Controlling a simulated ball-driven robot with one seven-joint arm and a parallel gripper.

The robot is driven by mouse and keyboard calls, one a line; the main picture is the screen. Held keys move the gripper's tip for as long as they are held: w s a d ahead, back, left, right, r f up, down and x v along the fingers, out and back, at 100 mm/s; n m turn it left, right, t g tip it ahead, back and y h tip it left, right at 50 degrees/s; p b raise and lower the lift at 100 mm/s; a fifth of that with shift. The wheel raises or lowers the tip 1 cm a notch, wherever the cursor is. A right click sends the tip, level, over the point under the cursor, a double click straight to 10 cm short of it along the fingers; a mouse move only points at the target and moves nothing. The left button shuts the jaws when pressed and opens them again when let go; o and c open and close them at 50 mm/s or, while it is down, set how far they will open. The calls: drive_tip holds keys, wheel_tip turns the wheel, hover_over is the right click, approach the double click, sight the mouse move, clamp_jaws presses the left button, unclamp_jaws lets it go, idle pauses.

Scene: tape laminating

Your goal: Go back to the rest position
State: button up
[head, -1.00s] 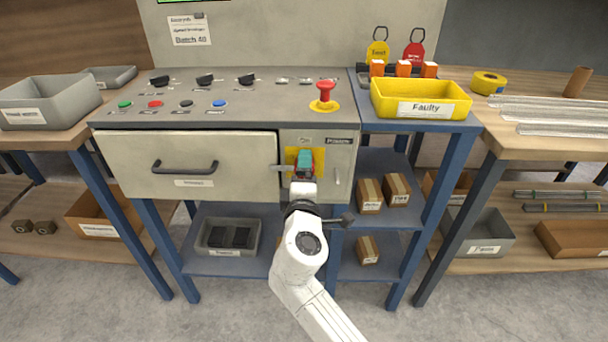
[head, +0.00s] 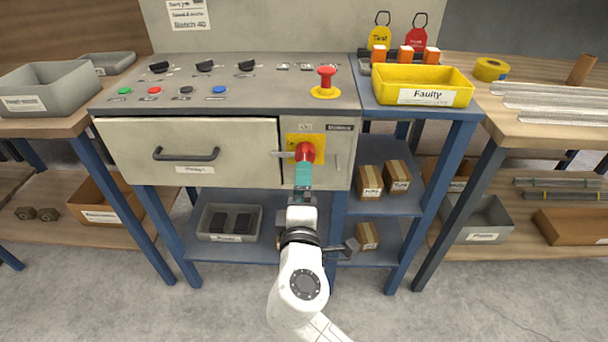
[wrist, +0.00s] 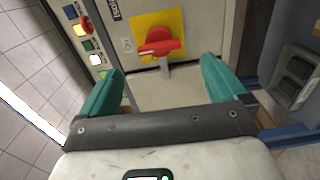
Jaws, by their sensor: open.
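My gripper (head: 303,172) points at the front of the grey machine, just below a red rotary switch (head: 306,151) on a yellow plate. In the wrist view, my gripper (wrist: 162,88) has its two teal fingers wide apart with nothing between them. The red switch (wrist: 160,44) shows there beyond the fingertips, apart from them, its handle lying roughly across the yellow plate (wrist: 172,20). In the head view the fingertips slightly overlap the lower part of the switch.
A closed drawer (head: 190,150) with a dark handle is left of the switch. A red emergency button (head: 326,82) stands above it. A yellow bin (head: 421,84) marked Faulty is at right. Shelves with small boxes (head: 370,180) and blue legs flank my arm. Open floor lies in front.

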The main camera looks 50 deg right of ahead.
drive_tip(key=shift+s+a, duration=0.45)
drive_tip(key=shift+a, duration=0.15)
drive_tip(key=s+d+f+m+g+y, duration=0.3)
drive_tip(key=s+f+m+g+y, duration=0.3)
drive_tip(key=s+f, duration=0.5)
drive_tip(key=s+a+f+m+g+y, duration=0.2)
drive_tip(key=s+a+f+g+y, duration=0.2)
drive_tip(key=s+a+f+y, duration=0.55)
wheel_tip(320, 180, up, 17)
drive_tip(key=h+p, duration=0.1)
drive_tip(key=p, duration=1.7)
drive_tip(key=shift+a+f, duration=0.15)
drive_tip(key=shift+a, duration=0.2)
drive_tip(key=shift+w+h, duration=0.1)
drive_tip(key=shift+h, duration=0.15)
